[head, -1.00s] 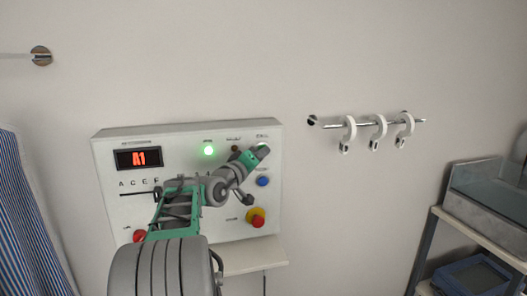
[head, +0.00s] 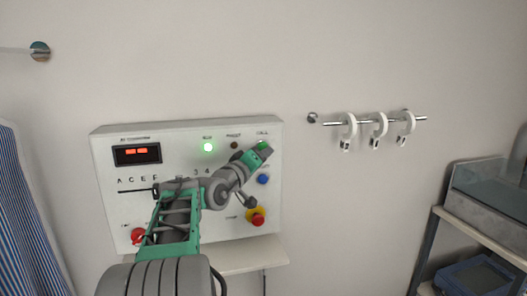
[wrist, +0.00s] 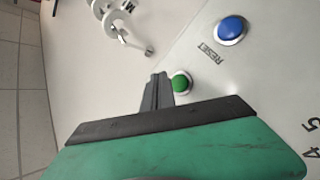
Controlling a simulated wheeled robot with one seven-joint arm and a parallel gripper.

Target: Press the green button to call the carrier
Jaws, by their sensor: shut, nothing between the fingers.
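The green button (wrist: 181,82) is on the white control panel, beside my gripper's fingertips in the wrist view. My gripper (wrist: 157,77) is shut and empty, its fingers close together just left of the button there. I cannot tell whether the fingertips touch the panel. In the head view my gripper (head: 267,149) reaches to the panel's upper right, under the CALL label, and mostly covers the button. The control panel (head: 110,205) has a display (head: 137,154) showing two short red-orange marks. A green lamp (head: 208,147) is lit; the lamp (head: 234,145) beside it is dark.
A blue reset button (wrist: 231,29) lies near the green one. A red and yellow stop button (head: 257,217) and a red knob (head: 138,236) sit lower on the panel. Striped cloth hangs at left.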

